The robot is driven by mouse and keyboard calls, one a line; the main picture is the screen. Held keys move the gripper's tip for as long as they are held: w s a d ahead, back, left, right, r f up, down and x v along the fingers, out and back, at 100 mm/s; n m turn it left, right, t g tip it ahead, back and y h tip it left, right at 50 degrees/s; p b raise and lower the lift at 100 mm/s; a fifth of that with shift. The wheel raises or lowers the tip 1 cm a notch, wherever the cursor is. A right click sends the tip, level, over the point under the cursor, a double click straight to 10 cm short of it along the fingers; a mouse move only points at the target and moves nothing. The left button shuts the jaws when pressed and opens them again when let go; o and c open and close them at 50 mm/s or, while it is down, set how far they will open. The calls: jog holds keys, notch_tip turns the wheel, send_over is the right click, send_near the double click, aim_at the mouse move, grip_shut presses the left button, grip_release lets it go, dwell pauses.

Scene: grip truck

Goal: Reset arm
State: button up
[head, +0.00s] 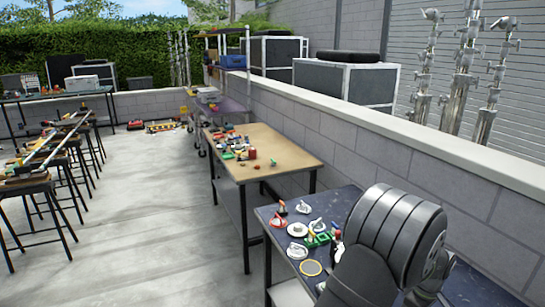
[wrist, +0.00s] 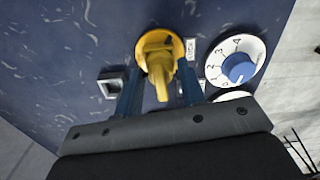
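In the wrist view my gripper (wrist: 161,90) has its two blue fingers apart, so it is open. A yellow rotary handle on a round yellow base (wrist: 160,55) shows between and beyond the fingers, mounted on a dark blue speckled surface (wrist: 60,50). The fingers flank the handle with nothing visibly clamped; whether either one touches it is hard to tell. In the head view my dark grey arm covers the right part of the dark blue table (head: 345,203), and my gripper is hidden.
A white numbered dial with a blue knob (wrist: 237,67) is right of the handle. A small square switch (wrist: 111,85) is left. Several dials and a green part (head: 318,240) sit on the blue table. A wooden table (head: 262,172) stands beyond; a block wall (head: 400,150) runs behind.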

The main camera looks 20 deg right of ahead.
dwell(0.4)
notch_tip(320, 180, up, 7)
jog(key=shift+f, duration=0.1)
notch_tip(320, 180, down, 7)
jog(key=shift+f, duration=0.1)
jog(key=shift+m, duration=0.7)
jog(key=m, duration=0.4)
jog(key=shift+m, duration=0.4)
jog(key=m, duration=0.6)
jog(key=shift+m, duration=0.3)
jog(key=shift+r, duration=0.25)
